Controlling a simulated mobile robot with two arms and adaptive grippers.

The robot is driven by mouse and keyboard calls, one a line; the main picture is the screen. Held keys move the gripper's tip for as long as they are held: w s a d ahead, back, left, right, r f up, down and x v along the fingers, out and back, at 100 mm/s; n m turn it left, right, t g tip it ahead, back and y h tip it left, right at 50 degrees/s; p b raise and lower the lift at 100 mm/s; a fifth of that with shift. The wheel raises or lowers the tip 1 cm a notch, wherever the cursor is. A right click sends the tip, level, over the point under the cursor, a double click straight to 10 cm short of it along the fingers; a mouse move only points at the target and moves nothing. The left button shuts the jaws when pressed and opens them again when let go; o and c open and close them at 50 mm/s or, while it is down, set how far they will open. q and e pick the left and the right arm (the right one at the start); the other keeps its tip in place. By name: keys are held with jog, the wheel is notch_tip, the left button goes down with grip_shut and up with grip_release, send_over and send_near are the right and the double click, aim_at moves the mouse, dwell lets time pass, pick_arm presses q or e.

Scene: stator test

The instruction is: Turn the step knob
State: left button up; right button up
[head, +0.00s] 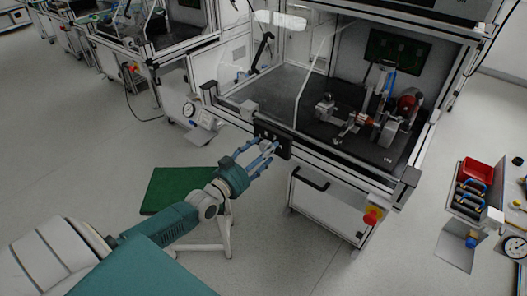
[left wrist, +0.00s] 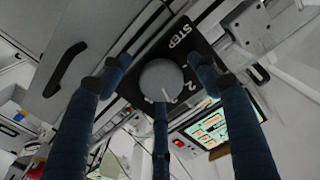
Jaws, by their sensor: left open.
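The step knob (left wrist: 160,78) is a round grey dial with a light pointer line on a black panel (left wrist: 182,36) marked "STEP" and with numbers. In the head view the panel (head: 286,150) sits on the front frame of the test cabinet, and my fingers partly cover it; I cannot make out the knob there. My left gripper (head: 267,152) is open in front of the panel. In the left wrist view its blue fingers stand spread around the knob, two at the sides and one below. Whether any finger touches it I cannot tell. My right gripper is not in view.
The test cabinet (head: 330,178) has a clear cover and a test rig (head: 362,118) inside. A red stop button (head: 371,217) is at its front corner. A green-topped stool (head: 172,190) stands below my left arm. A red bin (head: 477,171) is at the right.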

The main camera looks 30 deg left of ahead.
pick_arm(q)
jog(key=c, duration=1.1)
jog(key=shift+c, duration=0.2)
jog(key=shift+s+d+f+n+b, duration=0.1)
jog(key=shift+n+b, duration=0.2)
jog(key=shift+n, duration=2.7)
jog(key=shift+d+f+n+b, duration=0.1)
jog(key=shift+n+b, duration=0.15)
jog(key=shift+n, duration=2.75)
jog(key=shift+s+d+f+n+b, duration=0.1)
jog(key=shift+n+b, duration=0.2)
jog(key=shift+n, duration=2.7)
jog(key=o, duration=1.1)
jog(key=shift+w+d+r, duration=0.1)
jog(key=shift+o, duration=0.2)
jog(key=shift+r, duration=0.15)
